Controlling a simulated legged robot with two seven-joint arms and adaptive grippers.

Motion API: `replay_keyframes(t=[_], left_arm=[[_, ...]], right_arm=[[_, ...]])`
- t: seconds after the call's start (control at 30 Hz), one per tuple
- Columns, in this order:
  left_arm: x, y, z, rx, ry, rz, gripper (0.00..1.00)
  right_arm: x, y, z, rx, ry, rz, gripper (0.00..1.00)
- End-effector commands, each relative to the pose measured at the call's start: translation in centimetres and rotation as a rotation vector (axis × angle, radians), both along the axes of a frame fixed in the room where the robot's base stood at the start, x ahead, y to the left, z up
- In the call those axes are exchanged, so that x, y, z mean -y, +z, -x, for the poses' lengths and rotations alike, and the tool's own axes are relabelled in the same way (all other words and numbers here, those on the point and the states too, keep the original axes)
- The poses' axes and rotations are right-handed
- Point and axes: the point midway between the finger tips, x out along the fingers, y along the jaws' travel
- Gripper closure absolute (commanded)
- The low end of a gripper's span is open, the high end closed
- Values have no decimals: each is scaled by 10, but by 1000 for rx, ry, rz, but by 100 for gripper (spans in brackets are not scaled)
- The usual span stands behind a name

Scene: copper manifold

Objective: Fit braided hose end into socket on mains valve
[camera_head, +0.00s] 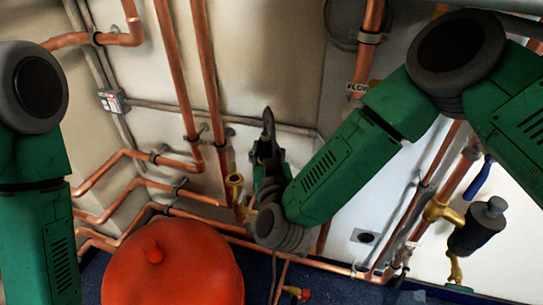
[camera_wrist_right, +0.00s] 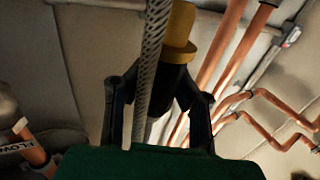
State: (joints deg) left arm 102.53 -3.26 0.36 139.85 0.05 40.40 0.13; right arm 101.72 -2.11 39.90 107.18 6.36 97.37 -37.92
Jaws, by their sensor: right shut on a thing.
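My right gripper (camera_head: 268,150) points up in front of the back wall in the head view, left of the centre pipes' right side. In the right wrist view its two fingers (camera_wrist_right: 157,105) close around a black sleeve (camera_wrist_right: 172,88) with a brass-coloured end (camera_wrist_right: 180,30). A grey braided hose (camera_wrist_right: 153,60) runs down past the sleeve between the fingers. Where hose and sleeve join is hidden. A brass valve fitting (camera_head: 236,187) stands just left of my right gripper in the head view. I cannot tell whether it is the mains valve. My left gripper is out of view.
A red rounded vessel (camera_head: 175,270) stands low in front. Copper pipes (camera_head: 208,80) run down and along the wall close to my right gripper. A brass valve with a black body (camera_head: 475,228) and a blue lever (camera_head: 480,178) are at the right.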

Motion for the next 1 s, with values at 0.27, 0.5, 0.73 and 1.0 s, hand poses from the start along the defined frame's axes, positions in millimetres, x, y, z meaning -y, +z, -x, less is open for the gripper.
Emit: replay_keyframes(t=[0.27, 0.5, 0.73, 1.0], left_arm=[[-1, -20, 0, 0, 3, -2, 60], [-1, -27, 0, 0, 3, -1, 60], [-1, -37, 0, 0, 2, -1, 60], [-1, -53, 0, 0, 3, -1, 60]], right_arm=[[-31, -1, -13, 4, 172, 1, 100], [-48, 1, -24, 8, 321, -2, 100], [-71, 0, -34, 8, 463, 2, 100], [-74, -27, -33, 4, 466, 3, 100]])
